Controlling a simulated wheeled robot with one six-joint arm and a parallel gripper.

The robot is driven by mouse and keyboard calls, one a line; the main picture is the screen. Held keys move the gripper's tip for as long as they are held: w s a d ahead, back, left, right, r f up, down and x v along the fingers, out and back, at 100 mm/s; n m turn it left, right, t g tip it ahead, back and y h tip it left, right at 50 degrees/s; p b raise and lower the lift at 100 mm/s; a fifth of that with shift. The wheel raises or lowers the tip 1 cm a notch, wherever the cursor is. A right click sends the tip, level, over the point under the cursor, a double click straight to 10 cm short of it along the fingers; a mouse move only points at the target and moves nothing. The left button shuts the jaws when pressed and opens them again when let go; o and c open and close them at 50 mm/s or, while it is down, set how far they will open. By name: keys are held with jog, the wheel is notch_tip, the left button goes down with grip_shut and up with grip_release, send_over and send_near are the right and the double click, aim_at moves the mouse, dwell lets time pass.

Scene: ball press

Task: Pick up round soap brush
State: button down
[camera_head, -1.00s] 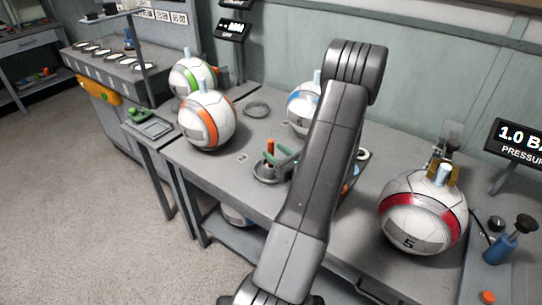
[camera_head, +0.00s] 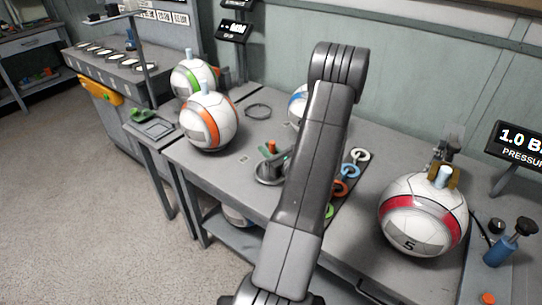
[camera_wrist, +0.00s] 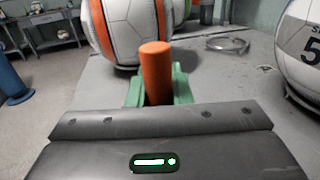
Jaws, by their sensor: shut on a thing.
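The round soap brush shows as an upright orange handle (camera_wrist: 155,72) in the wrist view. My gripper (camera_wrist: 157,92) has its green fingers on both sides of the handle and is shut on it. In the head view the handle's orange top (camera_head: 272,146) stands above a round grey dish (camera_head: 268,177) on the workbench. My arm hides most of the gripper there. The brush's head is hidden, so I cannot tell whether it touches the dish.
An orange-striped ball (camera_head: 208,121) and a green-striped ball (camera_head: 193,78) stand left on the bench (camera_head: 225,168). A blue-marked ball (camera_head: 297,104) is partly behind my arm. A red-striped ball (camera_head: 422,210) sits right. Coloured rings (camera_head: 347,172) lie beside my arm; a cable loop (camera_head: 257,111) lies behind.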

notch_tip(320, 180, up, 10)
dwell(0.7)
dwell(0.6)
jog(key=shift+r, duration=0.1)
notch_tip(320, 180, down, 9)
jog(key=b, duration=0.8)
jog(key=shift+r+b, duration=0.15)
jog(key=shift+b, duration=0.15)
dwell(0.4)
jog(key=shift+r, duration=0.15)
notch_tip(320, 180, up, 9)
jog(key=p, duration=0.6)
dwell(0.5)
